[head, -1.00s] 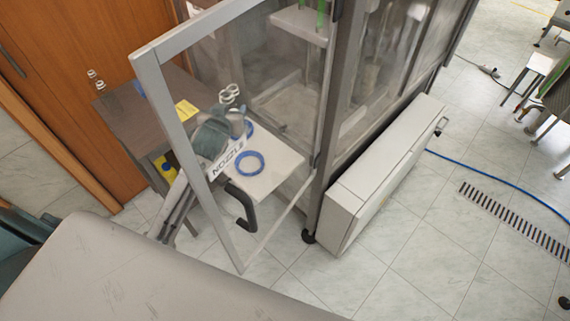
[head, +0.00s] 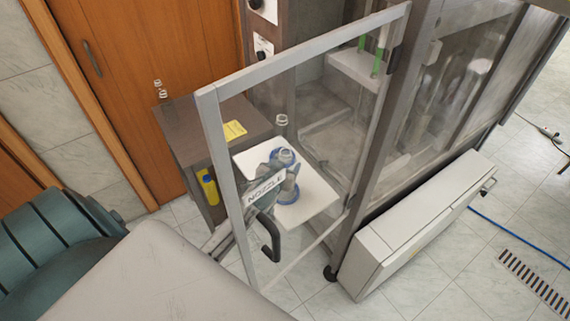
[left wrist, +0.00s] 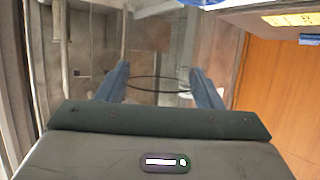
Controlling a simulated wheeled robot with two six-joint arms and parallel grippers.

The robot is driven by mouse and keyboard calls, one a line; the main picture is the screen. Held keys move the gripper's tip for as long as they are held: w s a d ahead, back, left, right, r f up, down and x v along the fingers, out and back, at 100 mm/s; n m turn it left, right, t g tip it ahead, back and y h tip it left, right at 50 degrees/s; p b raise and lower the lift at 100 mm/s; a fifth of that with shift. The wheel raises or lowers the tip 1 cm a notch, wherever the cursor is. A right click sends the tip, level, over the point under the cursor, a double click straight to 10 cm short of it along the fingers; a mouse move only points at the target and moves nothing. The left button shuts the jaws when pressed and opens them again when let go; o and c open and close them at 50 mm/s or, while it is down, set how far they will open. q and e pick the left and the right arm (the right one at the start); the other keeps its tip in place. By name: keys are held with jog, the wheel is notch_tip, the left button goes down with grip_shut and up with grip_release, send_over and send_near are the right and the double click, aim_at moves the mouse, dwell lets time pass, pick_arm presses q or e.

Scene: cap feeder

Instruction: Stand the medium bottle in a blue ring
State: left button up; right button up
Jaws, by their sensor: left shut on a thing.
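My left gripper (head: 278,178) is seen through the glass door, over the white board. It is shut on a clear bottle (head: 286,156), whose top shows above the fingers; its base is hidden. In the left wrist view, a see-through rounded outline (left wrist: 158,84) lies between the fingers. One blue ring (head: 287,196) lies near the front of the board, partly behind the gripper. Blue of another ring shows around the held bottle; I cannot tell whether the bottle stands in it. Another clear bottle (head: 281,121) stands farther back. My right gripper is not in view.
A dark side table (head: 190,122) holds small clear bottles (head: 160,90) and a yellow note.

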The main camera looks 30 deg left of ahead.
pick_arm(q)
jog(key=shift+f, duration=0.1)
jog(key=o, duration=1.2)
jog(key=b+v, duration=0.2)
jog(key=v, duration=0.5)
jog(key=shift+s+d+r, duration=0.1)
jog(key=shift+s+r, duration=0.1)
jog(key=shift+s, duration=0.05)
